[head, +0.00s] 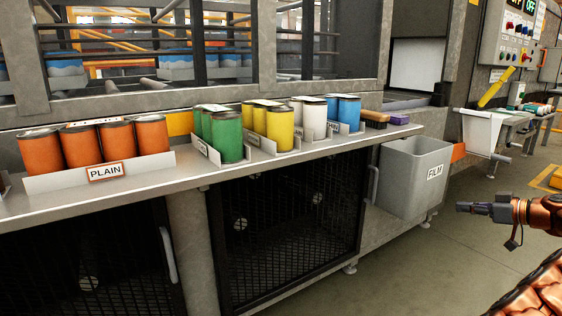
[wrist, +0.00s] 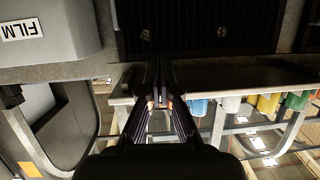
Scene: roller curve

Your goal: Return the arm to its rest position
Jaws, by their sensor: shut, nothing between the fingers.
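My gripper (head: 465,207) is at the right of the head view, out over the floor in front of the grey FILM bin (head: 408,185). Its fingers are shut with nothing between them, and it touches nothing that I can see. In the wrist view my gripper (wrist: 159,100) points toward the shelf, which appears upside down. The FILM bin (wrist: 50,45) shows at the upper left there. My copper-coloured arm comes in from the lower right of the head view.
A metal shelf (head: 225,178) holds orange cans (head: 115,142) behind a PLAIN label, then green (head: 226,137), yellow (head: 280,124), white (head: 314,118) and blue cans (head: 345,113). Dark mesh doors (head: 285,220) are below. A control panel (head: 507,35) stands at the back right. The right floor (head: 455,260) is clear.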

